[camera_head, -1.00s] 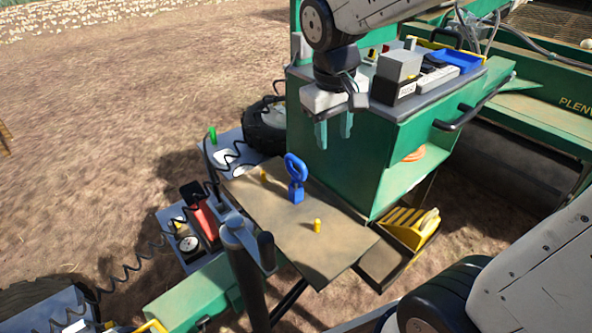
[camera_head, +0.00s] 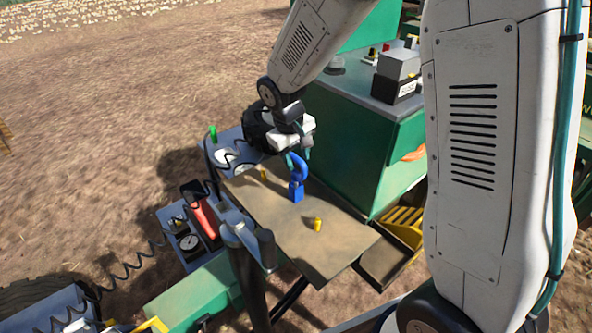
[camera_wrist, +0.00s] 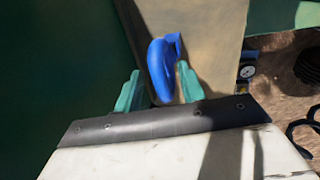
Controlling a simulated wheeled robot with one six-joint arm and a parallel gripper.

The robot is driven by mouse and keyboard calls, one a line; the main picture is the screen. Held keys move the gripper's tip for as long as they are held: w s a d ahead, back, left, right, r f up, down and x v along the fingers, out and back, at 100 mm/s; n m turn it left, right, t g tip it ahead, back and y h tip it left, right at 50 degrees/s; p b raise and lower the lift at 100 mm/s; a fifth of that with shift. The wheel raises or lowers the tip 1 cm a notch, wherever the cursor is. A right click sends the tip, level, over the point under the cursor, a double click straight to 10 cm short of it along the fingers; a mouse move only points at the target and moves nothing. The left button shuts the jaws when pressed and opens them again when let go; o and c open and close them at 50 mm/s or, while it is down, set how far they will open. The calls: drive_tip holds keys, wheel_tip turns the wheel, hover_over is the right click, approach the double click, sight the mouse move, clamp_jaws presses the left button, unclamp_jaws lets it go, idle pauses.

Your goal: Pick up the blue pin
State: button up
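The blue pin (camera_head: 297,189) stands upright on the brown board (camera_head: 330,236), its ring-shaped handle at the top. In the wrist view the blue pin (camera_wrist: 160,68) shows between and beyond the two teal fingertips. My gripper (camera_head: 297,158) is at the top of the pin's handle in the head view, partly covering it. In the wrist view my gripper (camera_wrist: 158,88) has its fingers apart, one on each side of the blue handle. I cannot tell whether either finger touches it.
Two yellow pegs stand on the board, one near (camera_head: 317,224) and one farther back (camera_head: 263,175). A green cabinet (camera_head: 360,150) rises close behind the board. A grey post (camera_head: 245,265) stands at its front left. A gauge box (camera_head: 188,243) lies left.

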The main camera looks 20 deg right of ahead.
drive_tip(key=shift+d+f, duration=0.2)
drive_tip(key=shift+f, duration=0.6)
clamp_jaws()
drive_tip(key=shift+r, duration=0.1)
wheel_tip(320, 180, up, 10)
drive_tip(key=shift+f, duration=0.1)
